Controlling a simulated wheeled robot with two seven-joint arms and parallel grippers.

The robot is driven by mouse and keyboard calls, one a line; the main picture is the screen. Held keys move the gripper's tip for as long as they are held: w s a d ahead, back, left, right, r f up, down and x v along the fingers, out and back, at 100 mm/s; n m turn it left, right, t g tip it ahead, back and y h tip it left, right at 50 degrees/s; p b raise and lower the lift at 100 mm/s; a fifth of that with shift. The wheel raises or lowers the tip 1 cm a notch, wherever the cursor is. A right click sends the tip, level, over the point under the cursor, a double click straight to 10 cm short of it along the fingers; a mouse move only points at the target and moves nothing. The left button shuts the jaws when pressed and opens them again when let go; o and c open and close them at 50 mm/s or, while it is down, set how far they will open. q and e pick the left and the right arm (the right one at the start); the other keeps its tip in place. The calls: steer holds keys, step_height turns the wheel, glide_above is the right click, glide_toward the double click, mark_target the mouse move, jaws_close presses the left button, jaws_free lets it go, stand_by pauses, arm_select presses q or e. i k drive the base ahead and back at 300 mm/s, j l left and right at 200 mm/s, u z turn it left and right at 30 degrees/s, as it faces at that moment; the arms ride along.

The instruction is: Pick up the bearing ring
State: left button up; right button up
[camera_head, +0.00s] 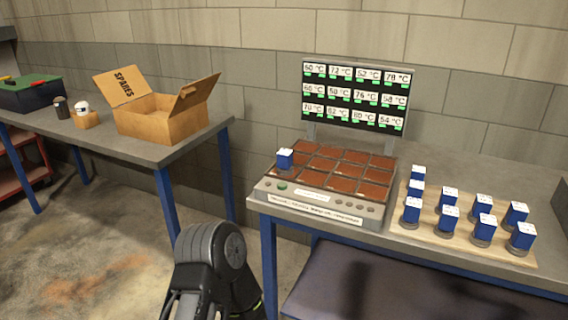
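I cannot make out a plain bare bearing ring. Several small blue blocks with white tops stand on a wooden board (463,251) at the right; the nearer ones, such as this blue block (447,216), have a grey round base that may be a metal ring. A dark part of one of my arms shows at the bottom, left of centre, well apart from the blocks. Neither gripper's fingertips show.
A display panel (356,94) with temperature readings stands behind the heater. The left table (150,151) holds an open SPARES carton (160,120), small containers (61,107) and a dark bin (30,97). A floor gap separates the left table from the right bench (413,252).

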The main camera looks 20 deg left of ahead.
mark_target(285, 156)
steer(key=j+z, duration=0.95)
steer(key=k+j, duration=0.1)
steer(key=j, duration=0.3)
steer(key=j+z, duration=0.1)
steer(key=j, duration=0.3)
steer(key=k+j+z, duration=0.1)
steer(key=j, duration=0.25)
steer(key=k+j, duration=0.2)
steer(key=j, duration=0.2)
steer(key=k+j+z, duration=0.1)
steer(key=j, duration=0.25)
